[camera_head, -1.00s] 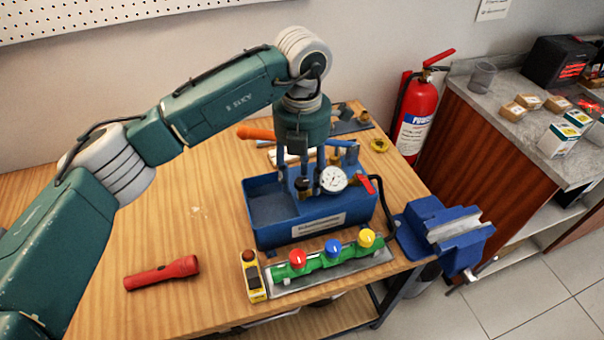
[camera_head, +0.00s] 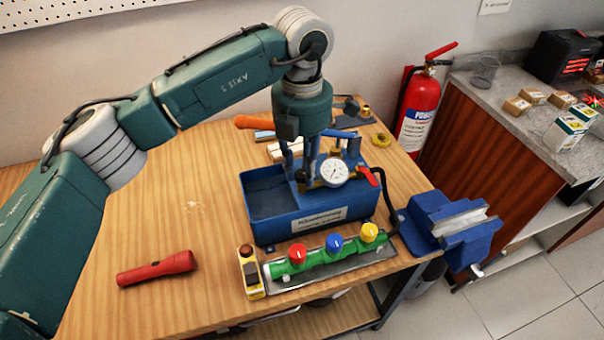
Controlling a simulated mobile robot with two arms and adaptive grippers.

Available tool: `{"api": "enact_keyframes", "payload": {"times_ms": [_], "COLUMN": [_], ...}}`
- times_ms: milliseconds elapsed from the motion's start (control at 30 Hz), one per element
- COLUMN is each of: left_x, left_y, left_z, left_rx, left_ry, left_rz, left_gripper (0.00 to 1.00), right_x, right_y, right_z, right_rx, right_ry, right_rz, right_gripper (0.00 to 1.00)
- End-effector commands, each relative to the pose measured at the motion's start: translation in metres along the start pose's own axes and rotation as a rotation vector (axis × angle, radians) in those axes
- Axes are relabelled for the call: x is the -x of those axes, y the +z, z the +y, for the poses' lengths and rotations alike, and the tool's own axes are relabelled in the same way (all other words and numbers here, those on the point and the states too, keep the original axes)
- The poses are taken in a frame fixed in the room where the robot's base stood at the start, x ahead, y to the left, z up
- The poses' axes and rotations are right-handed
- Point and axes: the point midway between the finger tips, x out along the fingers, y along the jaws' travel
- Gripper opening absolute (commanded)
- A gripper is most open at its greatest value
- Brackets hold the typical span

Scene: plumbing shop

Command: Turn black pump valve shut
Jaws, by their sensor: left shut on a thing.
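The blue test pump (camera_head: 318,215) stands on the wooden bench, with a blue tank, a white round gauge (camera_head: 335,173) and a red lever (camera_head: 368,176) at its right. My left gripper (camera_head: 300,176) points down at the pump's top, just left of the gauge. Its fingers are shut around a small dark part there, which looks like the black valve; the fingers hide most of it, so its turn angle cannot be read. The pump's orange handle grip (camera_head: 252,122) shows behind my gripper. My right gripper is out of view.
A green manifold (camera_head: 320,257) with red, blue and yellow knobs lies in front of the pump, beside a yellow tester (camera_head: 250,272). A red flashlight (camera_head: 157,268) lies at left. A blue vise (camera_head: 450,228) is at the right edge.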

Motion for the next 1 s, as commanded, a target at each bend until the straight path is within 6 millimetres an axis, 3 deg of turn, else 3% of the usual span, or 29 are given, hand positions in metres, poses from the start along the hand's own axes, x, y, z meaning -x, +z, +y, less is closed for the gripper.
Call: {"api": "enact_keyframes", "payload": {"times_ms": [100,400,1000], "left_x": [-0.003,-0.002,0.001], "left_y": [0.001,0.001,0.001], "left_z": [0.001,0.001,0.001], "left_rx": [-0.108,-0.393,-0.928], "left_ry": [0.004,0.004,0.003], "left_rz": [-0.004,-0.004,-0.003], "left_gripper": [0.0,0.0,0.0], "right_x": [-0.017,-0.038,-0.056], "right_y": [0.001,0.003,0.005], "right_z": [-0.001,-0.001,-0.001], "right_rx": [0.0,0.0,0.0], "right_ry": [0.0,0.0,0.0], "right_rz": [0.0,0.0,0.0], "right_gripper": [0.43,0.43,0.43]}}
